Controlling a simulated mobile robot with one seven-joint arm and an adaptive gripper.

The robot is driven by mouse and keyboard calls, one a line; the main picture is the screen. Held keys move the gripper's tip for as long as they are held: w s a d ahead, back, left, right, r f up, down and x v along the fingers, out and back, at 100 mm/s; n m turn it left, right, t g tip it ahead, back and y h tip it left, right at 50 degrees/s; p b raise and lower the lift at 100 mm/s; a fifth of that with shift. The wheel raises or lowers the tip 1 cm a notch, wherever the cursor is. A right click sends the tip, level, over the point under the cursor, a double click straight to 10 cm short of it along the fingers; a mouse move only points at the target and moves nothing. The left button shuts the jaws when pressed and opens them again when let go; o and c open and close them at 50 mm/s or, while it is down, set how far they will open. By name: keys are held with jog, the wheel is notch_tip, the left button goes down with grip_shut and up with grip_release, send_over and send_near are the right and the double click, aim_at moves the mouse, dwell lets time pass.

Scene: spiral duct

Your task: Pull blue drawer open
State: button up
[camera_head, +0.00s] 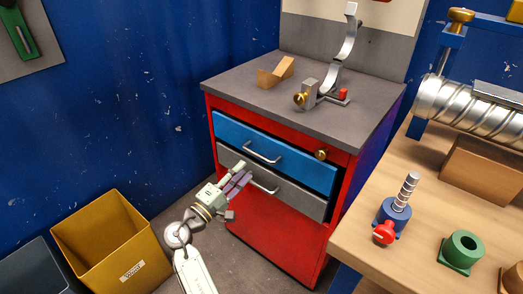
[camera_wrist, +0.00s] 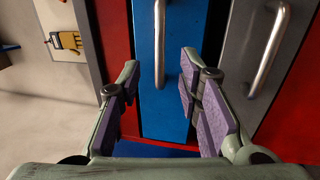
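The blue drawer (camera_head: 300,165) is the upper drawer in a red cabinet and looks shut. Its silver bar handle (camera_head: 262,153) is on its front. In the wrist view the blue drawer front (camera_wrist: 172,110) runs up the middle, with its handle (camera_wrist: 159,45) in line with the gap between my fingers. My gripper (camera_head: 240,175) is open and empty, with purple pads, in front of the cabinet's left part, below and left of the blue handle in the head view. In the wrist view my fingertips (camera_wrist: 160,68) lie on either side of the handle's near end; contact is not clear.
A grey drawer (camera_head: 300,197) with its own handle (camera_head: 263,184) sits just below. A brass knob (camera_head: 321,154) is at the blue drawer's right. A yellow bin (camera_head: 98,235) stands at left. A wooden workbench (camera_head: 400,255) stands close at right.

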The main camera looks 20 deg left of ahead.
aim_at(257, 155)
jog(key=p+x, duration=0.2)
jog(key=x, duration=0.6)
jog(key=shift+w, duration=0.2)
jog(key=shift+c, duration=0.4)
grip_shut()
